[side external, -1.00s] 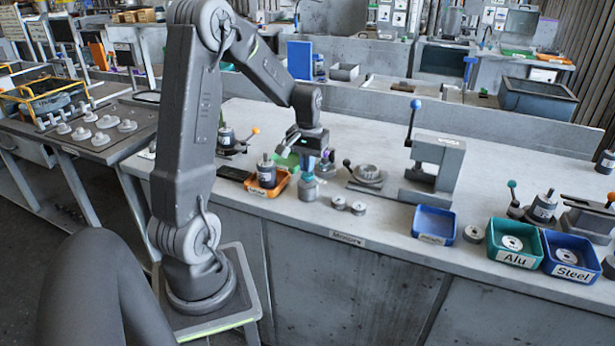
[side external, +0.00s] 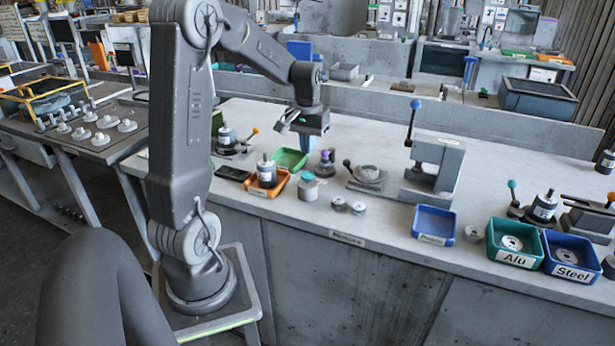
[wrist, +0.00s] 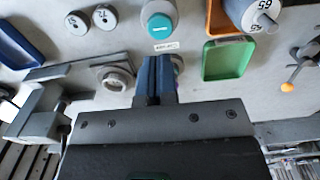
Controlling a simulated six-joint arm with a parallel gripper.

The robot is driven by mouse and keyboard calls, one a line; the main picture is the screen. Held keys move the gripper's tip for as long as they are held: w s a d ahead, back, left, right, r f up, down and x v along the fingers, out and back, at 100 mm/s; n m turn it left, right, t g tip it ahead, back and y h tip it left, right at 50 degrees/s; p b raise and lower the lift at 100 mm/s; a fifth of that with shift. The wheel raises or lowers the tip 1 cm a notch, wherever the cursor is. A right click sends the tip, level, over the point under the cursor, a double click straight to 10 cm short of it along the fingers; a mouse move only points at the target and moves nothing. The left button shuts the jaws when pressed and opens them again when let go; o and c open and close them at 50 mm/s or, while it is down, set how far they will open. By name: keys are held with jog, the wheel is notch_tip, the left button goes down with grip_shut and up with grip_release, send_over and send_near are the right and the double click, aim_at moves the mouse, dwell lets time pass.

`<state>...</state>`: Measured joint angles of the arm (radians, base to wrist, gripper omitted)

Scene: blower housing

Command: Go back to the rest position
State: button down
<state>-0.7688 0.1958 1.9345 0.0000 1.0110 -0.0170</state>
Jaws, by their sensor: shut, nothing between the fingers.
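My gripper (side external: 306,143) hangs above the bench, behind the grey cylinder with the teal top (side external: 308,186), with clear space under it. In the wrist view my gripper's fingers (wrist: 156,62) are together with nothing between them. The teal-topped cylinder also shows in the wrist view (wrist: 158,22), just past the fingertips. A small part with a purple top (side external: 325,163) stands on the bench beside it, partly hidden behind the fingers in the wrist view.
A lever clamp fixture (side external: 367,176) and a tall press (side external: 435,168) stand right.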

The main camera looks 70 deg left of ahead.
jog(key=shift+r, duration=0.25)
jog(key=shift+d+r, duration=0.1)
jog(key=shift+d, duration=0.1)
jog(key=d+r+m+t+y, duration=0.15)
jog(key=d+r+m, duration=0.35)
jog(key=d, duration=0.8)
jog(key=s+d+r+m+t, duration=0.1)
jog(key=s+d+m+t, duration=0.1)
jog(key=s+d, duration=0.3)
jog(key=s+d+r+m+t+h, duration=0.1)
jog(key=s+d+m+t, duration=0.1)
jog(key=s+d, duration=0.3)
jog(key=d, duration=0.4)
jog(key=shift+r, duration=0.25)
jog(key=shift+d+h, duration=0.1)
jog(key=shift+h, duration=0.15)
